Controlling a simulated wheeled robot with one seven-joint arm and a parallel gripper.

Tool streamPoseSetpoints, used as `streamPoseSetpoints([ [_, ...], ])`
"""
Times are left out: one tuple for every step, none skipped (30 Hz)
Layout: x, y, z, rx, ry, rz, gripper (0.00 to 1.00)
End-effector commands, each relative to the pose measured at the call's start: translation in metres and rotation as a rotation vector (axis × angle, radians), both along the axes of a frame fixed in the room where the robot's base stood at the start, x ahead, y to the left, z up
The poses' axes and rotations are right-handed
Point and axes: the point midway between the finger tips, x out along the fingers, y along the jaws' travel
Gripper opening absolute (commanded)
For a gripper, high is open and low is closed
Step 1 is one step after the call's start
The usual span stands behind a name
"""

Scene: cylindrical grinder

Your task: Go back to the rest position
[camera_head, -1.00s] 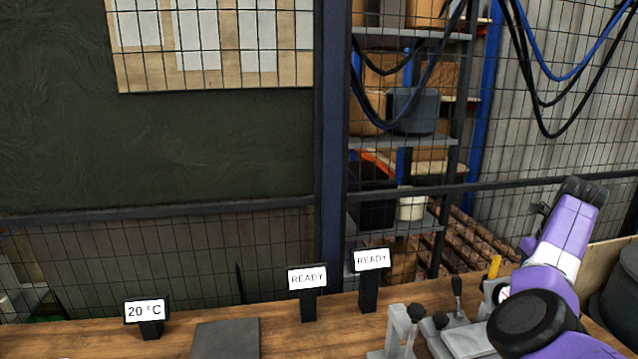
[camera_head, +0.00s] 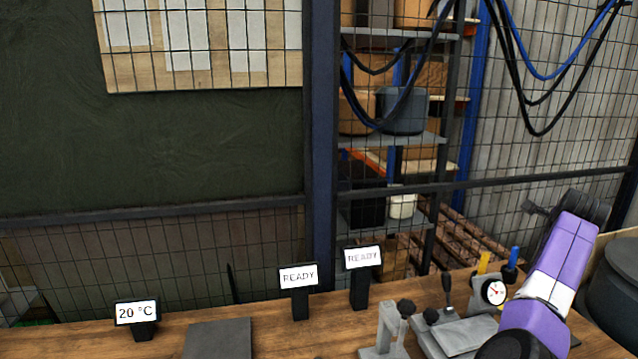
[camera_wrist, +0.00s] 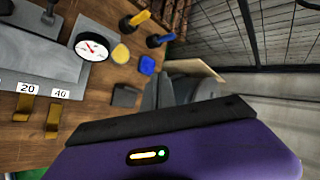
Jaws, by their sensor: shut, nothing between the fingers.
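My gripper (camera_wrist: 170,120) fills the lower part of the wrist view. Its dark front edge and purple body with a small lit indicator show, and its fingertips cannot be made out. It is shut and holds nothing. It is up in the air, with the bench below it. In the head view my purple arm rises at the right edge, over the right end of the wooden bench (camera_head: 270,335). The dial gauge (camera_head: 494,292) stands just left of the arm, and it also shows in the wrist view (camera_wrist: 91,47).
A grey fixture (camera_head: 460,335) and yellow (camera_head: 483,262) and blue (camera_head: 513,256) handles are near my arm. Two READY signs (camera_head: 298,275) (camera_head: 362,257), a 20 °C sign (camera_head: 137,312) and a dark plate (camera_head: 218,338) are on the bench. A mesh fence (camera_head: 150,210) stands behind.

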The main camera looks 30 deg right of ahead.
Motion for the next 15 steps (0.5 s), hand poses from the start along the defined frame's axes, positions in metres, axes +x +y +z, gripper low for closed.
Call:
streamPoseSetpoints([
  [-0.006, -0.002, -0.006, -0.085, 0.041, 0.031, 0.00],
  [-0.009, -0.003, -0.006, -0.140, 0.066, 0.052, 0.00],
  [-0.012, -0.003, -0.008, -0.213, 0.103, 0.081, 0.00],
  [-0.014, -0.002, -0.009, -0.269, 0.132, 0.105, 0.00],
  [-0.016, -0.001, -0.011, -0.325, 0.163, 0.129, 0.00],
  [-0.018, 0.003, -0.012, -0.402, 0.204, 0.162, 0.00],
  [-0.020, 0.007, -0.013, -0.459, 0.236, 0.186, 0.00],
  [-0.022, 0.011, -0.014, -0.515, 0.269, 0.211, 0.00],
  [-0.023, 0.019, -0.016, -0.585, 0.310, 0.244, 0.00],
  [-0.023, 0.025, -0.018, -0.637, 0.341, 0.271, 0.00],
  [-0.024, 0.032, -0.019, -0.688, 0.371, 0.296, 0.00],
  [-0.025, 0.042, -0.021, -0.755, 0.408, 0.328, 0.00],
  [-0.025, 0.051, -0.022, -0.804, 0.436, 0.352, 0.00],
  [-0.026, 0.060, -0.024, -0.850, 0.462, 0.377, 0.00],
  [-0.025, 0.073, -0.026, -0.913, 0.494, 0.410, 0.00],
])
